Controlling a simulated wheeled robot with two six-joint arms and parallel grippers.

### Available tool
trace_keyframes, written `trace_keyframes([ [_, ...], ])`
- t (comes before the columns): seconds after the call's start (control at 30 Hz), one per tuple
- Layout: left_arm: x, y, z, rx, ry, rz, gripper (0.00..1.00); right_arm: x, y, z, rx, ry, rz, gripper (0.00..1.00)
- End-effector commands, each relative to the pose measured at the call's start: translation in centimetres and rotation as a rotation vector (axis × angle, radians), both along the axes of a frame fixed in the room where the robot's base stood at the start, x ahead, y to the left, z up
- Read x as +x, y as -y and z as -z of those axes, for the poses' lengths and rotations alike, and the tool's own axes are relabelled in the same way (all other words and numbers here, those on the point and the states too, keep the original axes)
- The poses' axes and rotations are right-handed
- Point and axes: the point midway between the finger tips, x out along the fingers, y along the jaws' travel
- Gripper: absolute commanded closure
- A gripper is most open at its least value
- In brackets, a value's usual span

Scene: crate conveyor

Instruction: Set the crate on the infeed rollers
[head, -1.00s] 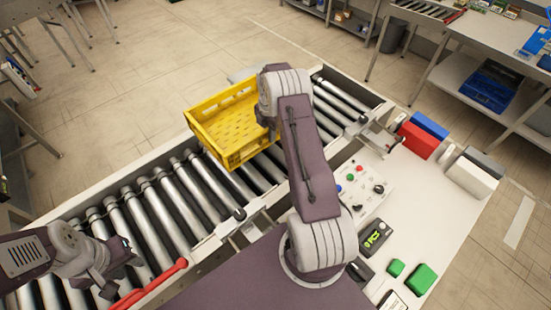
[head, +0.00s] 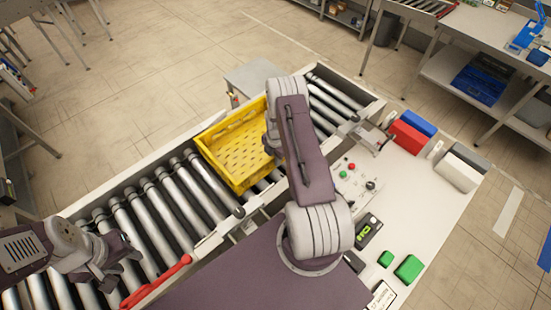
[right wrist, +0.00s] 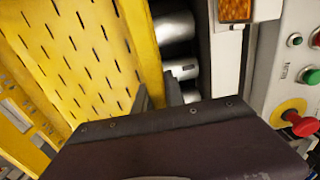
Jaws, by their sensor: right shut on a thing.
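The yellow crate (head: 211,158) is over the conveyor rollers (head: 178,195) in the head view, roughly in line with the rails. I cannot tell whether its base touches the rollers. My right gripper (head: 270,142) is shut on the crate's right-hand wall; my arm hides part of that wall and the fingertips. In the right wrist view the crate's slotted yellow panel (right wrist: 85,50) fills the left side, with rollers (right wrist: 175,42) beside it. My left gripper (head: 122,262) looks open and empty at the lower left, above the rollers and near a red bar (head: 157,281).
A control panel with buttons (head: 352,180) stands right of the conveyor. Red (head: 407,138), blue, white and green blocks lie on the pale worktop (head: 425,195). A small grey table (head: 258,78) stands behind the far rail. Rollers left of the crate are bare.

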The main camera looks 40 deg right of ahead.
Motion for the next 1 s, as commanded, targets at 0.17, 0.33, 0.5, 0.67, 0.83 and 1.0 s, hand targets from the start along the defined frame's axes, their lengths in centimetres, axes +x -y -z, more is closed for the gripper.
trace_keyframes([
  [0.17, 0.0, 0.0, 0.4, 0.0, 0.0, 0.0, 0.64, 0.1, 0.0, 0.3, -0.001, 0.002, 0.0, 1.0],
  [0.33, 0.0, 0.0, 0.3, 0.0, 0.0, 0.0, 0.64, 0.0, 0.0, 0.2, 0.001, -0.001, 0.0, 0.64],
  [0.5, 0.0, 0.0, 0.3, 0.0, 0.0, 0.0, 0.64, 0.0, 0.0, 0.2, 0.001, -0.001, 0.0, 0.64],
  [0.67, 0.0, 0.0, 0.4, 0.0, 0.0, 0.0, 0.64, 0.0, 0.0, -0.4, 0.0, 0.0, 0.0, 0.64],
  [0.83, 0.0, 0.0, 1.8, 0.0, 0.0, 0.0, 0.64, 0.2, 0.1, -3.3, -0.003, 0.004, 0.0, 0.64],
  [1.0, 0.0, 0.0, 3.2, 0.0, 0.0, 0.0, 0.64, 0.1, 0.1, -7.1, -0.003, 0.004, 0.0, 0.64],
])
